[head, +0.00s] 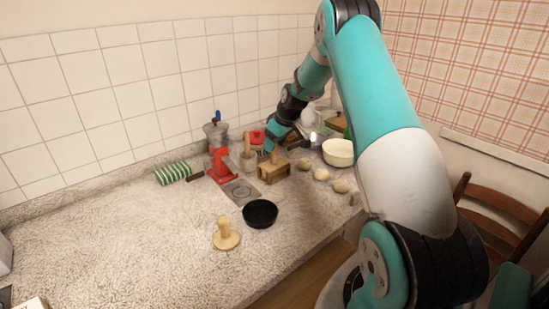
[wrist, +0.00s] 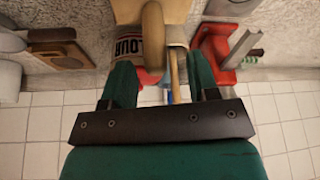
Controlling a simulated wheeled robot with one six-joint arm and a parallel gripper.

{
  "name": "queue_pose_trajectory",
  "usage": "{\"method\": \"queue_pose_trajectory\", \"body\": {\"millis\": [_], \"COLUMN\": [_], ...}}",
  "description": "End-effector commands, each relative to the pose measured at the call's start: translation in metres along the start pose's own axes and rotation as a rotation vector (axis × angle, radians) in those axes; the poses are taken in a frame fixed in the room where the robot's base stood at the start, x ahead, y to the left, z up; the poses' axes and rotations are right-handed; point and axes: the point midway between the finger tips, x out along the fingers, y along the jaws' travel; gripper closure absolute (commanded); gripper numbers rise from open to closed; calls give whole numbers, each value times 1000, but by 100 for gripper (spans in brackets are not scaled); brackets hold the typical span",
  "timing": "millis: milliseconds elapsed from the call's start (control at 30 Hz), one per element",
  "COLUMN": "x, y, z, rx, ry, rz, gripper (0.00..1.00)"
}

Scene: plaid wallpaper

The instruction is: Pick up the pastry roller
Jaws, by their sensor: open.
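My gripper (wrist: 161,85) is open, its two green fingers pointing down at the crowded back of the counter. It also shows in the head view (head: 269,146), above a small wooden box (head: 274,172). In the wrist view, a rounded light-wood piece (wrist: 152,35) stands between the fingers, with a thin wooden stick (wrist: 174,70) beside it. The rounded piece looks like the pastry roller, but its full shape is hidden, so I cannot be sure. I cannot tell whether either finger touches it.
A container lettered "FLOUR" (wrist: 127,50) is close to the left finger. A red tool (head: 222,167) and a utensil crock (head: 249,162) stand left of the box. A cream bowl (head: 338,153) is to the right.

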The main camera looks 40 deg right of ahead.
Motion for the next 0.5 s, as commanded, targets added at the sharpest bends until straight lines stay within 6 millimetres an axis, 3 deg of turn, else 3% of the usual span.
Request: {"method": "queue_pose_trajectory", "body": {"millis": [233,500], "x": [30,35], "y": [3,4], "z": [1,1], "rx": [0,0], "ry": [-2,0], "rz": [-1,0], "gripper": [46,46]}}
